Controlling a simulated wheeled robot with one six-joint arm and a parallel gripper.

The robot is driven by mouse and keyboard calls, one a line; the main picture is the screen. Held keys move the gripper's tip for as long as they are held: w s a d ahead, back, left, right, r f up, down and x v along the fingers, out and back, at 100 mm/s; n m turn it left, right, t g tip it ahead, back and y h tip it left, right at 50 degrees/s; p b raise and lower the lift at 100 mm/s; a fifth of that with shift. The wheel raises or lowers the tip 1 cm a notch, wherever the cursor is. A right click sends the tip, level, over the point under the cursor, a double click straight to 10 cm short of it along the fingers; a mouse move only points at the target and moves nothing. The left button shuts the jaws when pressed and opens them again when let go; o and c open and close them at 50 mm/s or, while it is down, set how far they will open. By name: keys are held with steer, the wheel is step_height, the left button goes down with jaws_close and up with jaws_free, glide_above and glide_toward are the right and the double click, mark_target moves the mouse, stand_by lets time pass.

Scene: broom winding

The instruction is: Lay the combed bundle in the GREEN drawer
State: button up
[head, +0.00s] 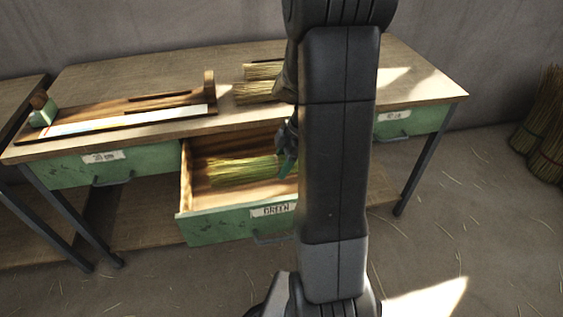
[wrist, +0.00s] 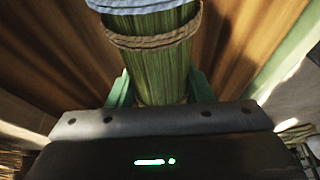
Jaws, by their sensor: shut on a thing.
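The GREEN drawer (head: 228,226) is pulled open from the middle of the bench, its label facing front. A green-yellow bundle (head: 238,171) lies lengthwise inside the drawer area, low between its walls; I cannot tell whether it touches the floor. My gripper (head: 288,152) is at the bundle's right part, mostly hidden behind my arm. In the wrist view the bundle (wrist: 160,75) sits between the green fingers of my gripper (wrist: 157,92), which are shut on it.
Paler bundles (head: 258,92) lie on the bench top (head: 425,85) behind the drawer. A wooden board with a strip (head: 130,118) and a small green-and-brown object (head: 43,109) are at the left. Closed drawers flank it (head: 75,168). More bundles (head: 545,130) stand at the far right.

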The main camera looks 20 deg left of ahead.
step_height(320, 180, down, 9)
steer(key=b, duration=0.5)
steer(key=shift+b, duration=0.35)
steer(key=shift+r, duration=0.1)
steer(key=o, duration=1.1)
steer(key=shift+o, duration=0.2)
steer(key=p+v, duration=0.2)
steer(key=v, duration=1.1)
steer(key=shift+w+d+r+p, duration=0.1)
steer(key=shift+w+r+p, duration=0.05)
steer(key=shift+r+p, duration=0.2)
